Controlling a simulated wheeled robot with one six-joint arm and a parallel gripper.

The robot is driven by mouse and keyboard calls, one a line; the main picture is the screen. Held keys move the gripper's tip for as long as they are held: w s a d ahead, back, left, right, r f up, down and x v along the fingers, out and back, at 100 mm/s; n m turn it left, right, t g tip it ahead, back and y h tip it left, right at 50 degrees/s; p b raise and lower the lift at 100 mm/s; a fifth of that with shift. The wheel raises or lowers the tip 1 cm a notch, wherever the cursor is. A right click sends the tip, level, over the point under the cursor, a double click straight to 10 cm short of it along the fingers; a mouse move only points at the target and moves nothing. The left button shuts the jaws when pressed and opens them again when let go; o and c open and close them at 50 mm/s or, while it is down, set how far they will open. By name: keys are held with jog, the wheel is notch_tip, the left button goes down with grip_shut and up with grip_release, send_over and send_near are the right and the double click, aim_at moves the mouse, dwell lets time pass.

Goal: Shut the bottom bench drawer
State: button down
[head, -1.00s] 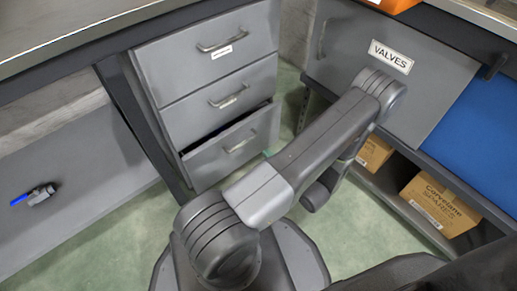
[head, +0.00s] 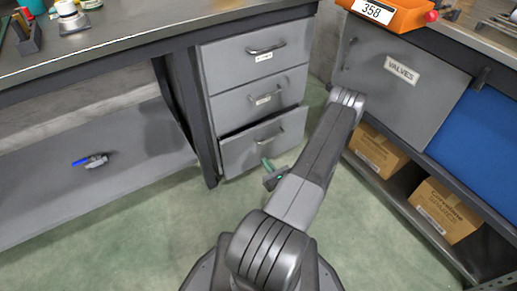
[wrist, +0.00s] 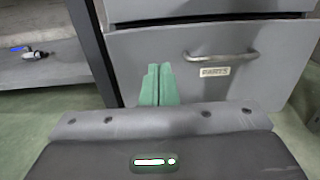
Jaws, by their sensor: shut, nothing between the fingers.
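The bottom bench drawer (head: 262,143) is the lowest of three grey drawers and stands partly open, with a dark gap along its top edge. In the wrist view the bottom drawer front (wrist: 262,88) has a bar handle and a label reading PARTS. My gripper (head: 267,164) has green fingers and is in front of the drawer's lower part. In the wrist view the gripper's fingers (wrist: 159,84) are together and empty, left of the handle. I cannot tell whether the fingertips touch the drawer front.
Two upper drawers (head: 258,55) look closed. A grey panel labelled VALVES (head: 405,80) and a lower shelf with cardboard boxes (head: 440,205) stand to the right. A blue-handled valve (head: 92,161) lies on the left shelf. The green floor (head: 140,235) in front is clear.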

aim_at(244, 137)
jog(key=b+x, duration=0.3)
jog(key=x, duration=1.1)
jog(key=shift+f+b, duration=0.1)
jog(key=shift+b, duration=0.3)
jog(key=shift+a, duration=0.1)
